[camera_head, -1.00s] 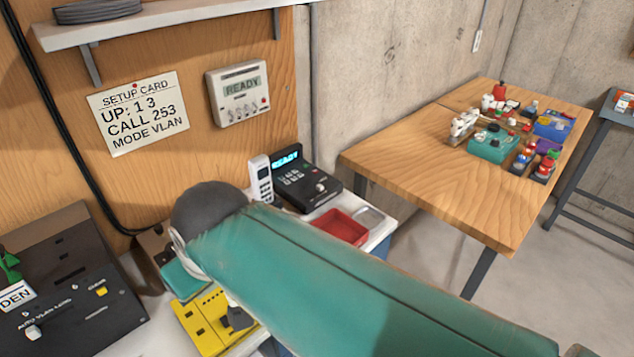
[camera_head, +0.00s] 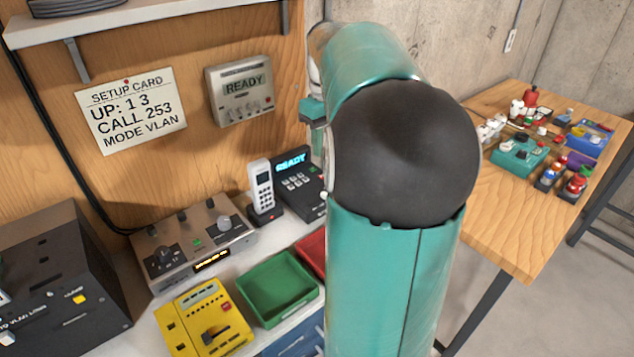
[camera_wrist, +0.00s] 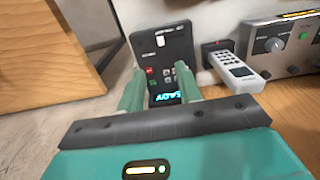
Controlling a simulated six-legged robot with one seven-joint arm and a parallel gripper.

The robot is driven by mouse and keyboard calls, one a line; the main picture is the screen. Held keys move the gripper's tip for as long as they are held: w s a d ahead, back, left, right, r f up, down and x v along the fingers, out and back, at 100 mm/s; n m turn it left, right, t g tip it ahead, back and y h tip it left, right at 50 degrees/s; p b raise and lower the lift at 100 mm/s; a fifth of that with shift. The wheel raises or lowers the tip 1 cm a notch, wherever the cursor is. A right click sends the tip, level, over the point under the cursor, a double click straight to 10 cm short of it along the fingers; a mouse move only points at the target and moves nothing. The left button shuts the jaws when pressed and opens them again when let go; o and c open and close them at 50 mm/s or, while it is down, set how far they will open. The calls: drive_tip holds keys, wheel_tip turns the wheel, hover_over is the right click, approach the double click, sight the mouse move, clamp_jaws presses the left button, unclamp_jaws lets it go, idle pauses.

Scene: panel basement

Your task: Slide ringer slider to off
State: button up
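The black desk phone (camera_head: 297,187) with a lit READY display and keypad stands at the back of the bench, partly behind my arm. In the wrist view the phone (camera_wrist: 181,40) appears upside down, with a pale slider knob (camera_wrist: 160,41) on its dark face. No ringer label is readable. My gripper (camera_wrist: 160,84) shows two green fingers spread apart with nothing between them. They point toward the phone, and the knob lies beyond the fingertips. In the head view my arm hides the phone's right side and most of my gripper.
A white cordless handset (camera_head: 262,188) stands in its base close beside the phone. A silver knobbed unit (camera_head: 190,240), green tray (camera_head: 277,288), red tray (camera_head: 313,250) and yellow box (camera_head: 204,318) crowd the bench. A wall unit (camera_head: 240,90) hangs above. A wooden table (camera_head: 500,225) stands right.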

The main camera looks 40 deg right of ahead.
wheel_tip(320, 180, down, 13)
drive_tip(key=shift+a+f, duration=0.1)
idle(0.3)
clamp_jaws()
